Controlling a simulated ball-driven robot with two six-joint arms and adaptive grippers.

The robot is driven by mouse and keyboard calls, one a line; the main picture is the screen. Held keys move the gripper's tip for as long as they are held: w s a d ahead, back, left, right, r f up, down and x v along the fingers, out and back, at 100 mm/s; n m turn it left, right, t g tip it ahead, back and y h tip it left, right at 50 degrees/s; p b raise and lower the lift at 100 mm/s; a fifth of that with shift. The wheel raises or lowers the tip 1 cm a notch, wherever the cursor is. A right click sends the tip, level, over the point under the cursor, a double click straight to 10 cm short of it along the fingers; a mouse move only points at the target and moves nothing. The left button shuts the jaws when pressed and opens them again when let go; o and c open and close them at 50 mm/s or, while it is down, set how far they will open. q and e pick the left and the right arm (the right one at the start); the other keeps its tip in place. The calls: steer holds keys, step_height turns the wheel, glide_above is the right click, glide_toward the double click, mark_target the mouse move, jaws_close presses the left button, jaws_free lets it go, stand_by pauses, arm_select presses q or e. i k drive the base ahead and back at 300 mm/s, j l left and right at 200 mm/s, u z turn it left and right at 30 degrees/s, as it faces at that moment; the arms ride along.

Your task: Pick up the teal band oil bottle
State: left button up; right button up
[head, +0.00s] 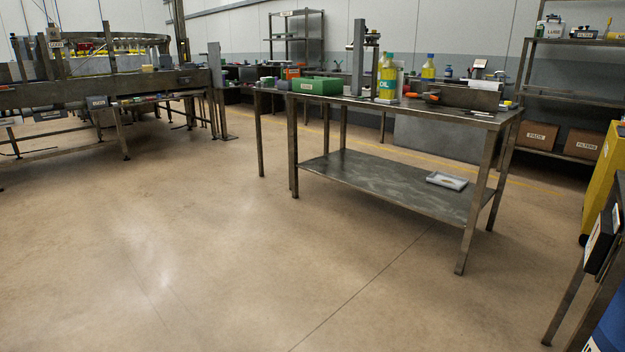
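A yellow oil bottle with a teal band marked OIL (387,84) stands upright on the metal workbench (340,97). It is beside a grey upright post (358,60), toward the back of the bench. A second yellow bottle with a blue cap (428,70) stands to its right and farther back; its band is too small to read. Neither of my grippers is in view.
A green bin (316,86) and an orange-handled tool (424,97) lie on the bench. Its lower shelf holds a white tray (447,181). A yellow cabinet (601,185) stands at the right edge. The floor (200,240) in front is clear.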

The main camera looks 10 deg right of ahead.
mark_target(389, 72)
steer(key=i+j+z, duration=0.1)
steer(key=i, duration=2.95)
